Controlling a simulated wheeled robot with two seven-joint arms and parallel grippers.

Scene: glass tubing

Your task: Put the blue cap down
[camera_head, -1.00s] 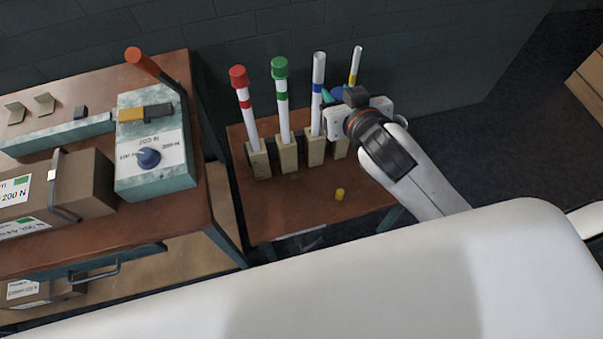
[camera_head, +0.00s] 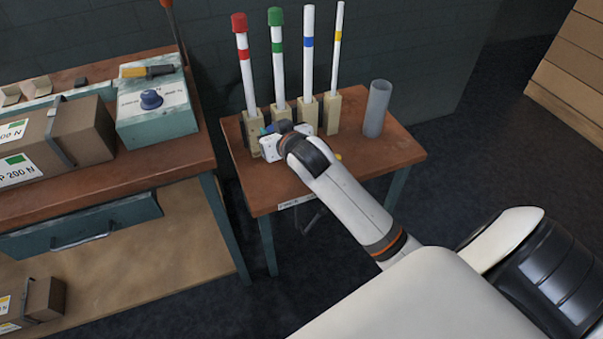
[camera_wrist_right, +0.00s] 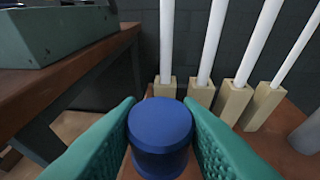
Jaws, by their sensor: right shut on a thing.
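The blue cap (camera_wrist_right: 160,125) is between the two green fingers of my right gripper (camera_wrist_right: 160,128) in the right wrist view. In the head view my right gripper (camera_head: 266,131) is low over the small table's left part, in front of the tube holders, and only a bit of the cap shows there. The fingers are shut on the cap's sides. I cannot tell whether the cap touches the table. The blue-banded tube (camera_head: 308,50) stands upright in its holder with no cap. My left gripper is not in view.
Red-capped (camera_head: 243,60) and green-capped (camera_head: 278,60) tubes and an uncapped yellow-banded tube (camera_head: 337,60) stand in holders. A grey cylinder (camera_head: 377,108) stands at right. A yellow cap (camera_head: 338,156) lies near my arm. The small table's (camera_head: 390,150) right front is bare.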

